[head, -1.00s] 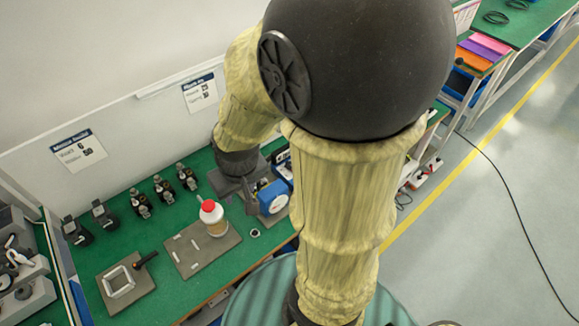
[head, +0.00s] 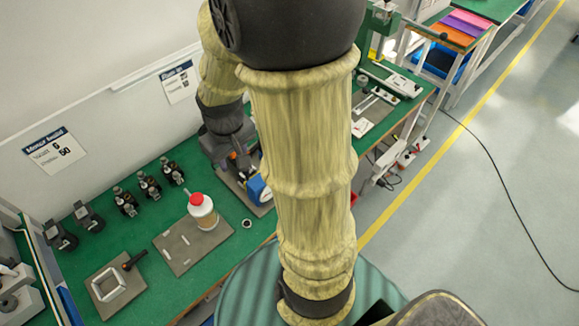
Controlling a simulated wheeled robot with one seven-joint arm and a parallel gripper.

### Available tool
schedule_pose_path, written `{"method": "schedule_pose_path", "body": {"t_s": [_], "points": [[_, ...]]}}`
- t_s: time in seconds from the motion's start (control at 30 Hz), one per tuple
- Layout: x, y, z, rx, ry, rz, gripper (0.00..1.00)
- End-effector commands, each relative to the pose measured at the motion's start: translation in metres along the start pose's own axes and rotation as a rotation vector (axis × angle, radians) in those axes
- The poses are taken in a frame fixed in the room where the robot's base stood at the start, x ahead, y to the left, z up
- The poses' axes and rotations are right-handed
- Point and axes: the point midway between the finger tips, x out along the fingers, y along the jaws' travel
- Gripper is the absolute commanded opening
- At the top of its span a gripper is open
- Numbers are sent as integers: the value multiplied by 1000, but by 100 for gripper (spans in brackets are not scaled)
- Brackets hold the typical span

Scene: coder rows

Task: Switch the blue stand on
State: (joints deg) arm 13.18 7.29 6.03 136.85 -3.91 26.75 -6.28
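The blue stand (head: 259,189) is on the green bench, on a grey plate. My arm's pale sleeve covers its right side, and I cannot make out a switch on it. My gripper (head: 238,165) hangs below the dark wrist, just up and left of the blue stand in the head view. Its fingers blend with dark parts beside the stand, so I cannot tell whether they are open or shut, or whether they touch it.
A red-capped bottle (head: 202,211) stands on a grey mat (head: 170,256) left of the stand. A black ring (head: 247,223) lies near the bench's front edge. Several dark devices (head: 149,185) line the wall side. A white frame (head: 108,284) sits on another mat.

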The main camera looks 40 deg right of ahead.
Motion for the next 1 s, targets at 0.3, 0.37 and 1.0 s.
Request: {"method": "schedule_pose_path", "body": {"t_s": [0.3,0.37,1.0], "points": [[66,113,-30,-27,-110,-8,40],[76,136,-30,-30,-124,-16,40],[97,205,-23,-38,-155,-47,40]]}}
